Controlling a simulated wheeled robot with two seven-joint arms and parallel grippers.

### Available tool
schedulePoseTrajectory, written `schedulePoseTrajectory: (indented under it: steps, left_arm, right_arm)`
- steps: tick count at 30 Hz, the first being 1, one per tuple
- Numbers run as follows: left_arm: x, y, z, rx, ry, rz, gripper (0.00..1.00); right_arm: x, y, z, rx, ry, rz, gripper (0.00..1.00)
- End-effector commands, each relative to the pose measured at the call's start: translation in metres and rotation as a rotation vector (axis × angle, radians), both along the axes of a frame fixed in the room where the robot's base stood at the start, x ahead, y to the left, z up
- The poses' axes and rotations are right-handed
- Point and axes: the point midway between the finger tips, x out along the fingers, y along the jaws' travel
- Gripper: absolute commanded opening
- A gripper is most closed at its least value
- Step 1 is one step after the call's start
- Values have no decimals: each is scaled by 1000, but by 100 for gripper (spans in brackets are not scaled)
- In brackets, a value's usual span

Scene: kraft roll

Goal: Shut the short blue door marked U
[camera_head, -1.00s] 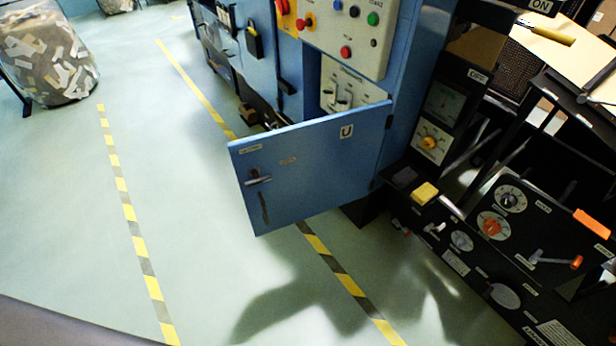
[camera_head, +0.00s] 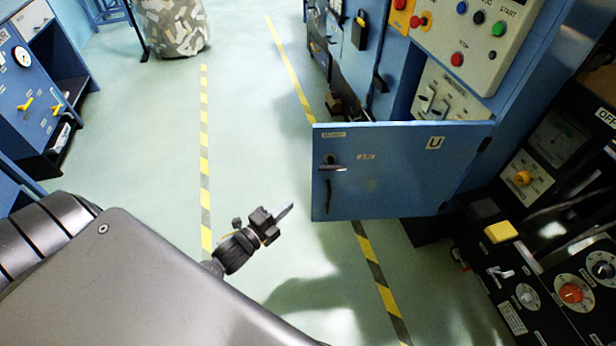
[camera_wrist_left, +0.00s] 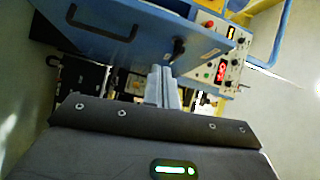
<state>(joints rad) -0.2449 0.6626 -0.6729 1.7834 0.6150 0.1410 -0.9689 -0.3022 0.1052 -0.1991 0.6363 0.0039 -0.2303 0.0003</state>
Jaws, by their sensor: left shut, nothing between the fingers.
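The short blue door marked U (camera_head: 395,175) stands open, swung out from the blue machine, with its hinges at its right edge. Its U label, a lever handle and a dark pull near its free left edge face me. My left gripper (camera_head: 285,211) is shut and empty, just left of the door's free edge and apart from it in the head view. In the left wrist view the shut fingers (camera_wrist_left: 163,85) point towards a blue panel (camera_wrist_left: 150,25) with a black bar handle, which looks like the door. My right gripper is not in view.
Behind the door, the blue machine has a cream button panel (camera_head: 475,40) and a switch panel (camera_head: 440,95). A black console (camera_head: 540,285) with knobs stands close at the right. A scrap bin (camera_head: 172,25) is far back. Green floor with striped tape lies open at left.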

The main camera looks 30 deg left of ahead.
Motion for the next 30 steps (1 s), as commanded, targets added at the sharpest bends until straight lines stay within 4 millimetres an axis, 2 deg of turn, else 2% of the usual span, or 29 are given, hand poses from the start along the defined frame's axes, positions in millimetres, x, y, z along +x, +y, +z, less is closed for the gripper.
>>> schedulePoseTrajectory:
  steps: [4,12,17,27,30]
  left_arm:
    - [0,2,2,88,-34,2,0]
    - [10,0,2,97,-35,3,0]
    - [36,-5,3,96,-37,3,0]
    - [104,-19,3,96,-35,3,0]
    - [115,-8,2,99,-33,5,0]
  right_arm:
    - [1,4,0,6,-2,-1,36]
    - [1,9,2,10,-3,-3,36]
    - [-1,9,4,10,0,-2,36]
    - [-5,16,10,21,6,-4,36]
    - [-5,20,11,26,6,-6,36]
